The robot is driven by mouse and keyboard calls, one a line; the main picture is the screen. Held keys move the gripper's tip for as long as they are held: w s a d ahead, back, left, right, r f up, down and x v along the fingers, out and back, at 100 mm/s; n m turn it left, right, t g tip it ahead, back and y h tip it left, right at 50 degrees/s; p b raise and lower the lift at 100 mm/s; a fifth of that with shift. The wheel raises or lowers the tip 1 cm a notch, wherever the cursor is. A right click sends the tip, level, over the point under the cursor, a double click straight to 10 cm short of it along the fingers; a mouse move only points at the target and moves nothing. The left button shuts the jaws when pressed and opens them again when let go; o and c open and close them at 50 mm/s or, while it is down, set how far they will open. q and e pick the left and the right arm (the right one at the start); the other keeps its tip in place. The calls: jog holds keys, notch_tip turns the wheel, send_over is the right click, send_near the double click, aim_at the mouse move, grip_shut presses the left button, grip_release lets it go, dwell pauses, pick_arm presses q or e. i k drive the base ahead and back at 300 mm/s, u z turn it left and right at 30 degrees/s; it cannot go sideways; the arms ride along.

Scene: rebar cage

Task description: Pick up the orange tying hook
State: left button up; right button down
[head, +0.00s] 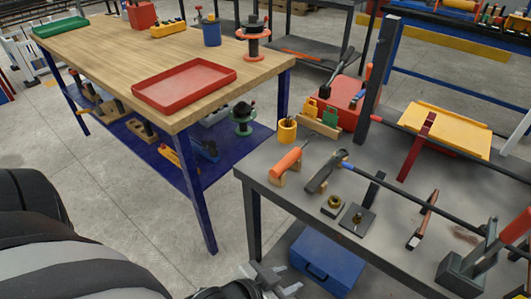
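The orange tying hook (287,161) lies near the left end of the dark grey bench, on the right of the head view. Its orange handle is tilted and rests on a small wooden holder, with a thin dark tip toward the upper right. My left gripper (275,282) is at the bottom edge of the view, below and apart from the hook, in front of the bench. Its grey fingers look spread apart with nothing between them, though the bottom edge cuts off part of the gripper. My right gripper is out of view.
A hammer (325,172) lies just right of the hook, and a yellow cup (287,130) stands behind it. The grey bench (290,208) has a long bar and other tools on it. A blue box (326,262) is below. A wooden table (105,60) stands at left.

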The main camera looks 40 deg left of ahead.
aim_at(283, 164)
jog(key=u, duration=0.95)
